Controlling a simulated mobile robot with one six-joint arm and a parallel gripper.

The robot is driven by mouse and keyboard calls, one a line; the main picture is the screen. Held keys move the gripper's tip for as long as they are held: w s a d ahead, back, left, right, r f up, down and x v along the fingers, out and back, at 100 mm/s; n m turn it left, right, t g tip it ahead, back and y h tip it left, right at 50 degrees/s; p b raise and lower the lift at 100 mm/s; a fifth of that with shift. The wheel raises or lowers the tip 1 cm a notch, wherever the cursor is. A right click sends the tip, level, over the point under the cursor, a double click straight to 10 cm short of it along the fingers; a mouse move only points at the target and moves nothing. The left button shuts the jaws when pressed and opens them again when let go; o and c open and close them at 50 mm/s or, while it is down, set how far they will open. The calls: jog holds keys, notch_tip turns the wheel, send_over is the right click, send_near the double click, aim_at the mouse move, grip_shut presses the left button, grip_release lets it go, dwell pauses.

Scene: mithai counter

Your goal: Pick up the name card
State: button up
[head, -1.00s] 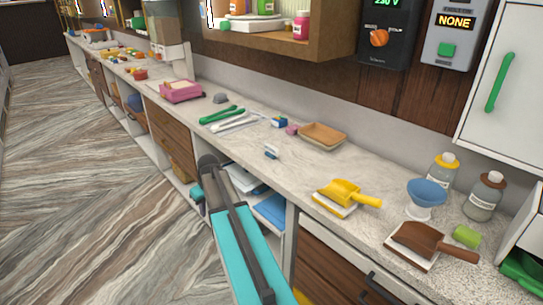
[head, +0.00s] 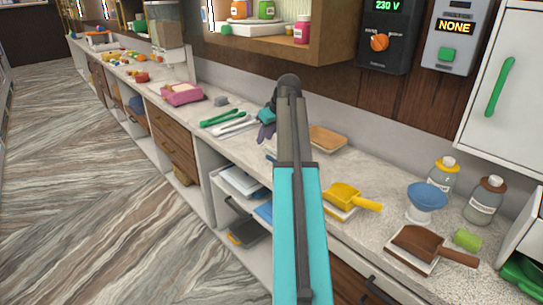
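A small blue-and-white item that may be the name card (head: 271,157) lies on the counter near its front edge. Only a sliver of it shows beside my arm, and it is too small to identify surely. My gripper (head: 265,138) is partly hidden behind my arm, over the counter just behind this item. A gap seems to lie between them, but I cannot tell its size. Whether the fingers are open or shut is not clear.
Green and white tongs (head: 222,119) lie left of my gripper. A tan tray (head: 328,138) is to the right, behind my arm. A yellow scoop (head: 350,195), a brown scoop (head: 425,243) and a blue bowl (head: 427,196) stand further right. A wall shelf (head: 330,45) overhangs the counter.

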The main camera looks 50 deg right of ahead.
jog(key=s+d+r, duration=0.4)
jog(key=s, duration=0.1)
jog(key=shift+s, duration=0.35)
jog(key=shift+w+a+f, duration=0.1)
jog(key=shift+f, duration=0.05)
jog(key=p, duration=0.2)
send_over(272, 154)
jog(key=s, duration=0.2)
notch_tip(272, 154, down, 7)
jog(key=shift+f, duration=0.1)
jog(key=shift+w+f, duration=0.1)
jog(key=shift+f, duration=0.1)
jog(key=shift+p+x, duration=0.5)
jog(key=shift+x, duration=1.9)
